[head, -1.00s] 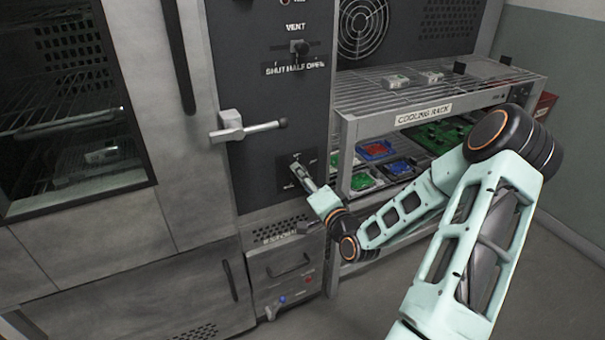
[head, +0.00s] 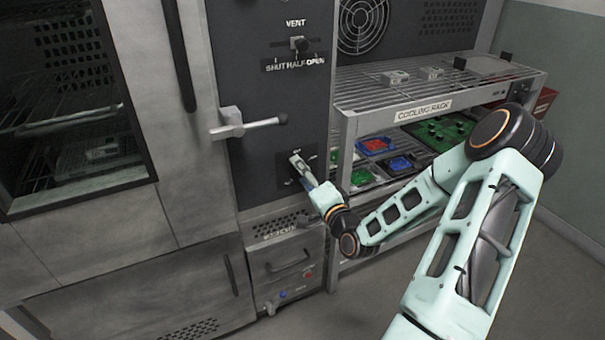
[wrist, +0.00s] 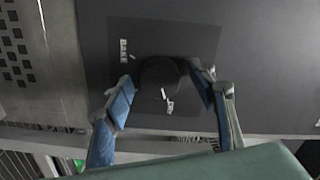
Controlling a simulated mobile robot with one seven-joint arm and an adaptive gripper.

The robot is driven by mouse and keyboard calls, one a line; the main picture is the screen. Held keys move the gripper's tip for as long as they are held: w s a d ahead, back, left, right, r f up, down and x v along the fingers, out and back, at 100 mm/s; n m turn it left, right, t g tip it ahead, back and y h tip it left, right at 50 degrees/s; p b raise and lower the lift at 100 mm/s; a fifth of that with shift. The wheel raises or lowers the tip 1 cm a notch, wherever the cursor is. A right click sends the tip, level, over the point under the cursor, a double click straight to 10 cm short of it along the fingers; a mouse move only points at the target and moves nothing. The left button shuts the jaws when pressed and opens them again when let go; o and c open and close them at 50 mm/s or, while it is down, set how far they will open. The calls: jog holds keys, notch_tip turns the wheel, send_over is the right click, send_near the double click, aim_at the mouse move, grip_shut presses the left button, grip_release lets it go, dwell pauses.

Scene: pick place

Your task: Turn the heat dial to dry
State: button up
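The heat dial (wrist: 160,76) is a round dark knob on a dark panel (wrist: 192,36). In the wrist view it sits between the two fingers of my gripper (wrist: 163,74). One fingertip is at its left edge and the other at its right; whether both touch it is unclear. A short white mark on the knob points down towards a small white label (wrist: 170,105), too small to read surely. Another label (wrist: 123,50), seemingly BAKE, is at upper left. In the head view my gripper (head: 297,162) reaches the lower panel and hides the dial.
Above the dial, a metal door handle (head: 250,125) sticks out, with a vent slider (head: 300,45) higher up. A cooling rack (head: 425,97) with boards and trays stands close to the right of my gripper. A control box (head: 285,265) is below.

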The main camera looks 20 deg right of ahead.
jog(key=shift+s, duration=0.1)
jog(key=s, duration=1.1)
jog(key=shift+s+d, duration=0.2)
jog(key=shift+s, duration=0.2)
jog(key=shift+f, duration=0.1)
